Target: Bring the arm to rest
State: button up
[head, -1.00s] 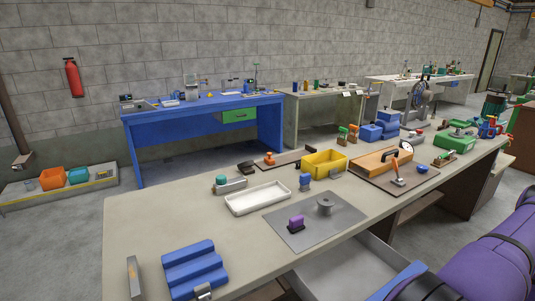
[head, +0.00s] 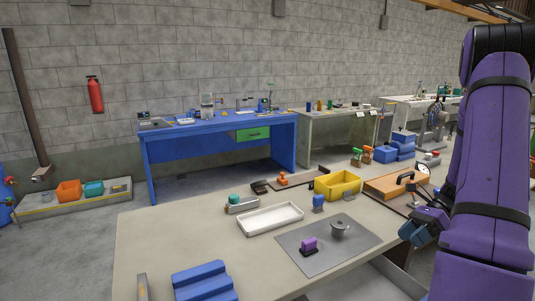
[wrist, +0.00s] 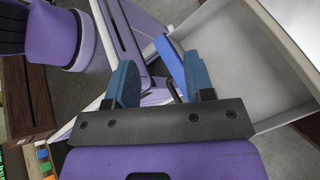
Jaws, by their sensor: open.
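My gripper (head: 418,231) is at the right of the head view, at the end of my raised purple arm, beside the front edge of the workbench (head: 150,235). In the wrist view the two blue fingers of my gripper (wrist: 160,85) stand well apart. Nothing is held between them; parts of my own purple body and a blue strip (wrist: 170,62) show beyond. An open pale drawer (wrist: 235,60) lies to the right of the fingers in the wrist view.
On the workbench are a grey plate (head: 290,245) with a purple-handled piece (head: 308,245), a white tray (head: 270,219), a yellow bin (head: 338,184) and a blue block (head: 203,283). The bench's left part is mostly clear. A blue table (head: 205,145) stands behind.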

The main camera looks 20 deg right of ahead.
jog(key=w+a+r+n+g+h, duration=0.2)
jog(key=a+r+n+h, duration=0.5)
jog(key=a+r+n, duration=0.75)
jog(key=s+a+r+n+t+h, duration=0.2)
jog(key=s+a+r+n+t, duration=0.1)
jog(key=a, duration=0.4)
jog(key=s+a+r+n+t+h, duration=0.2)
jog(key=s+a+r+n+t, duration=0.1)
jog(key=s+a+r+n, duration=0.3)
jog(key=shift+s+a+r+n+t+h, duration=0.25)
jog(key=shift+a+r+n, duration=0.2)
jog(key=shift+a+r, duration=0.45)
